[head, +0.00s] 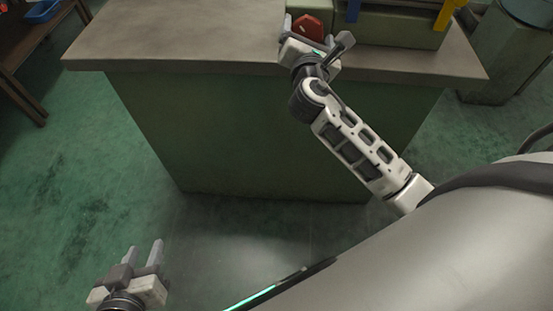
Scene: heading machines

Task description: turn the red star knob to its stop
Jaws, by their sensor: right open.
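The red star knob (308,23) shows at the top of the head view, in front of a green housing above the grey worktop. My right gripper (308,36) is open at the knob, with one finger on the left of it and the other toward its right. The gripper's body hides the lower part of the knob, and I cannot tell whether the fingers touch it. My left gripper (144,250) is open and empty, low at the bottom left over the floor, far from the knob.
The grey worktop (170,40) sits on a green cabinet (240,140), bare on its left. A blue part (353,10) and a yellow part (445,15) stand out on the green housing (395,27). A wooden bench with a blue tray (42,11) is at far left.

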